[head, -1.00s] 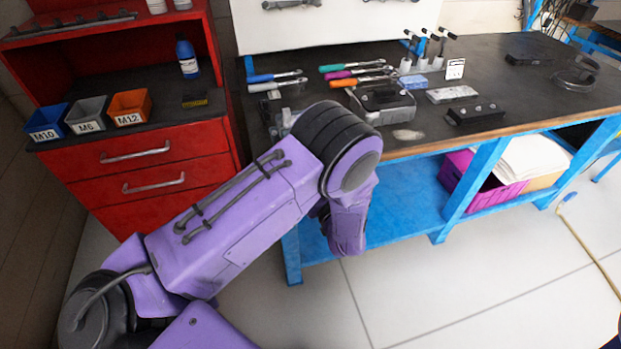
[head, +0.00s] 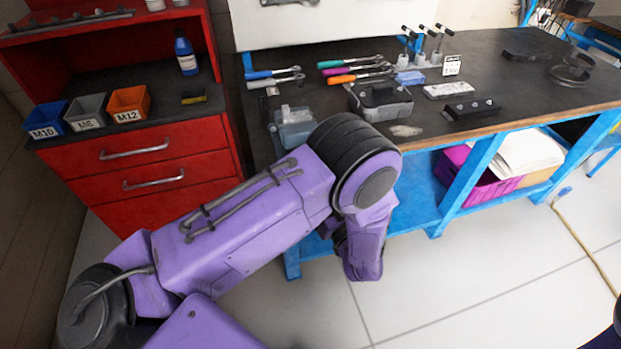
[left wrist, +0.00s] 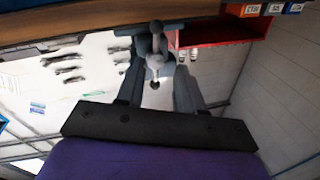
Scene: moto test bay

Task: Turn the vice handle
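The vice appears to be the blue-grey block (head: 295,127) at the front left corner of the workbench, partly hidden by my left arm in the head view. In the left wrist view its grey handle (left wrist: 155,61), a bar with rounded knobs, lies in front of the gripper under the bench edge. My left gripper (left wrist: 162,80) is open, its two grey fingers spread on either side of the handle with visible gaps. I cannot tell how deep the handle sits between them. The left gripper is hidden in the head view. My right gripper is not in view.
The blue-legged workbench (head: 460,95) holds ratchets (head: 355,78), a dark case (head: 380,101) and a black block (head: 470,109). A red cabinet (head: 150,150) with bins stands left. A magenta crate (head: 470,172) sits on the lower shelf. Floor in front is clear.

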